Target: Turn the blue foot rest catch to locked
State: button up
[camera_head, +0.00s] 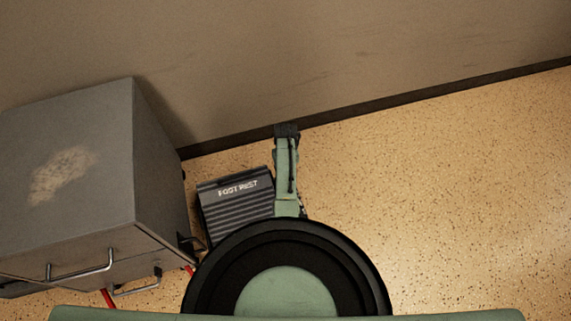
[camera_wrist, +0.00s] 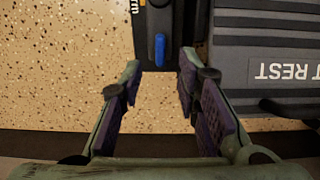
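The foot rest (camera_head: 236,212) is a dark grey ribbed block on the floor, lettered "FOOT REST" in the head view. In the wrist view the foot rest (camera_wrist: 262,48) is upside down at the right. The small blue catch (camera_wrist: 160,49) sits on a dark strip along the foot rest's side; it is hidden in the head view. My gripper (camera_wrist: 160,78) is open, its two fingers apart with nothing between the pads. The catch appears just beyond the fingertips, between their lines, with no visible contact. The head view shows my gripper (camera_head: 287,160) beside the foot rest's right side.
A large grey metal cabinet (camera_head: 70,170) with wire handles stands to the left, close to the foot rest. Red cable or rod pieces (camera_head: 107,298) show below it. A wall with a dark skirting (camera_head: 400,100) runs behind. The speckled floor (camera_head: 460,200) to the right is clear.

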notch_tip(320, 180, up, 7)
dwell(0.8)
